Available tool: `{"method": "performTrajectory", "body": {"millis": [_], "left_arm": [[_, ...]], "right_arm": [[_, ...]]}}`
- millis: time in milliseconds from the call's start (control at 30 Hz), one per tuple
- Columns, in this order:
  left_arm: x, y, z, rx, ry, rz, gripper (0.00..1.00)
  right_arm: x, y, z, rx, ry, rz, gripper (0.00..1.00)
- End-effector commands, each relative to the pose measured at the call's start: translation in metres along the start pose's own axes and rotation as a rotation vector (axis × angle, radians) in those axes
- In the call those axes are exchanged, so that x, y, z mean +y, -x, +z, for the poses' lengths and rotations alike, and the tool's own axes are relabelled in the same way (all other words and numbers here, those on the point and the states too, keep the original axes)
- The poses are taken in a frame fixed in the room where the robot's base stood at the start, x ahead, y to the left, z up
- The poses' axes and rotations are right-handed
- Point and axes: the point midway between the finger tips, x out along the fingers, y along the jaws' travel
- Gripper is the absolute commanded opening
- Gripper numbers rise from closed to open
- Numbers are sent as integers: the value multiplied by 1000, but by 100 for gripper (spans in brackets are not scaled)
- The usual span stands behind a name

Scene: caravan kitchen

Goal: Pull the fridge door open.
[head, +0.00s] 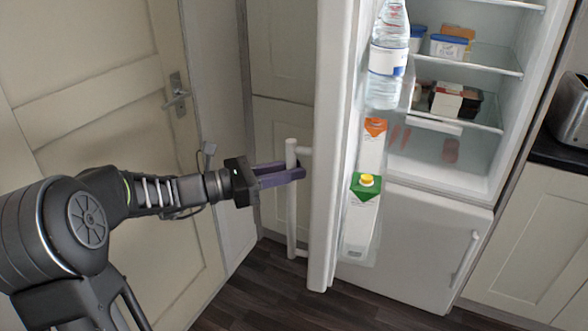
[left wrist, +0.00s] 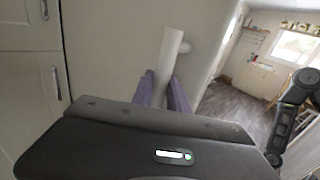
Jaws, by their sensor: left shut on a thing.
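The white fridge door (head: 335,130) stands open, seen nearly edge-on in the head view, with its shelves facing right. Its white vertical bar handle (head: 292,215) is on the door's left side. My left gripper (head: 290,174) is shut on the handle near its upper end, with the purple fingers on either side of the bar. In the left wrist view the handle (left wrist: 170,52) runs between the fingers of my left gripper (left wrist: 165,92). The fridge interior (head: 455,150) shows to the right of the door. My right gripper is not in view.
The door holds a bottle (head: 388,60) and cartons (head: 362,205). Tubs (head: 448,47) and boxes (head: 456,100) stand on the fridge shelves. A closed lower compartment (head: 410,240) is below. A cream room door (head: 100,120) is at left, a toaster (head: 572,110) at right.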

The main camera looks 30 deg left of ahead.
Motion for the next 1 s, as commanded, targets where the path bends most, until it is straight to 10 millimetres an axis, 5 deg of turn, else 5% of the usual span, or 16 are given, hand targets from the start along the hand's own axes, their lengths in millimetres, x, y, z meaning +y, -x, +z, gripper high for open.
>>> {"method": "performTrajectory", "body": {"millis": [367, 400, 667, 1000], "left_arm": [[3, 0, 5, -7, -6, 6, 0], [3, 0, 5, -7, -6, 6, 20], [2, 0, 3, -4, -3, 3, 41], [1, 3, 1, -3, -2, 3, 41]], "right_arm": [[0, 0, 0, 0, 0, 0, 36], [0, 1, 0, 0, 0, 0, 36], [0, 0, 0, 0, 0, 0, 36], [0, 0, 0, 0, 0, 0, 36]]}}
